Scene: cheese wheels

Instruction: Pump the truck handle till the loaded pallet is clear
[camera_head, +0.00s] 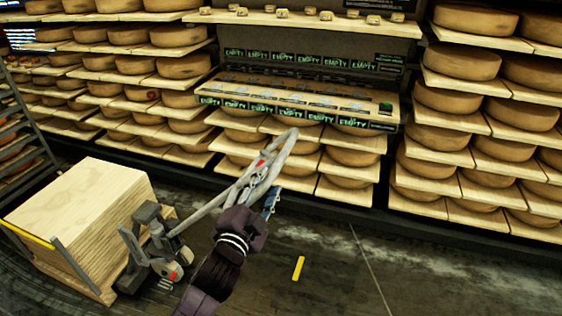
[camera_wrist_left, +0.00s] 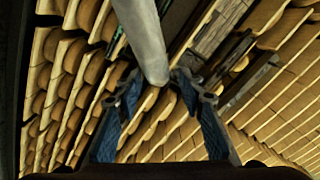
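The grey pallet truck (camera_head: 150,245) stands at the lower left, with its handle (camera_head: 204,211) slanting up to the right to a grey loop. A big pale wooden load (camera_head: 85,200) sits over its forks; I cannot tell whether its base is clear of the floor. My left gripper (camera_head: 272,198), with blue fingers, is beside the lower right of the loop. In the left wrist view, the grey handle bar (camera_wrist_left: 144,35) comes down between the tips of my left gripper (camera_wrist_left: 157,78), which stand apart with some gap beside it. My right gripper is not in view.
Shelves full of cheese wheels (camera_head: 460,62) line the back wall. A metal rack (camera_head: 25,130) is at the far left. Dark floor with a yellow mark (camera_head: 298,268) is free at the lower right.

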